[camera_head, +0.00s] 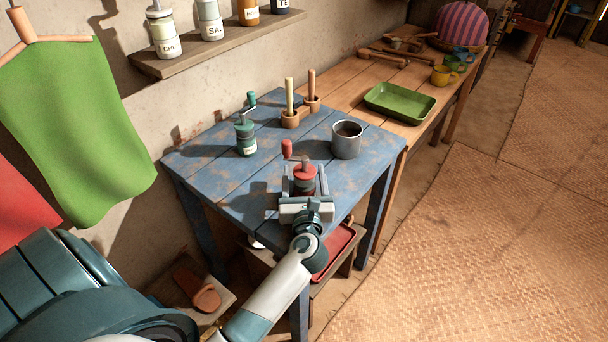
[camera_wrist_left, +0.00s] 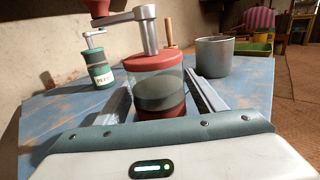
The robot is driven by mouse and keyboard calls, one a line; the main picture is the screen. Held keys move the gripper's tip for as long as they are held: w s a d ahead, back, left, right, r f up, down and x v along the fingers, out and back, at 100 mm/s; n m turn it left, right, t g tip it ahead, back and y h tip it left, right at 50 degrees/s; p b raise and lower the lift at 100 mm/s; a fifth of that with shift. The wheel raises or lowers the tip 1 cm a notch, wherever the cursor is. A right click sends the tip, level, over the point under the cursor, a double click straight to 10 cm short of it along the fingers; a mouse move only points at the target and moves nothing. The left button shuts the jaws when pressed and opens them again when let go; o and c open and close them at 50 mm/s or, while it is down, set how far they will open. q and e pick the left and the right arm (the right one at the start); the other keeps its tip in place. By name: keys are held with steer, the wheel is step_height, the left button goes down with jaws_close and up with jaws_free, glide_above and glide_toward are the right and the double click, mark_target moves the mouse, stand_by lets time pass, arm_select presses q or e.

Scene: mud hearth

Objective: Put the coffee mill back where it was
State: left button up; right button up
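A red mill (camera_head: 304,178) with a grey crank and red knob stands upright on the blue worn table (camera_head: 226,178), near its front edge. In the left wrist view the red mill (camera_wrist_left: 158,88) shows a dark, see-through middle band. My left gripper (camera_head: 304,181) has one finger on each side of this mill, with slim gaps apparent, so it looks open around it. My right gripper is not in view.
A grey metal pot (camera_head: 346,140) stands right of the red mill. A green tray (camera_head: 400,102) lies on the wooden bench. A wall shelf (camera_head: 205,48) holds labelled jars. The table's left part is clear.

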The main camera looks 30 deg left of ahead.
mark_target(305, 193)
arm_select(q)
steer(key=shift+r, duration=0.1)
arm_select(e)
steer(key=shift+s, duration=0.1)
arm_select(q)
steer(key=v, duration=0.3)
steer(key=shift+s+d+b, duration=0.15)
steer(key=shift+s+b, duration=0.05)
steer(key=shift+b, duration=0.1)
steer(key=b+v, duration=0.1)
steer(key=v, duration=0.6)
steer(key=shift+s+d+b, duration=0.35)
steer(key=shift+s, duration=0.15)
steer(key=shift+s+d, duration=0.1)
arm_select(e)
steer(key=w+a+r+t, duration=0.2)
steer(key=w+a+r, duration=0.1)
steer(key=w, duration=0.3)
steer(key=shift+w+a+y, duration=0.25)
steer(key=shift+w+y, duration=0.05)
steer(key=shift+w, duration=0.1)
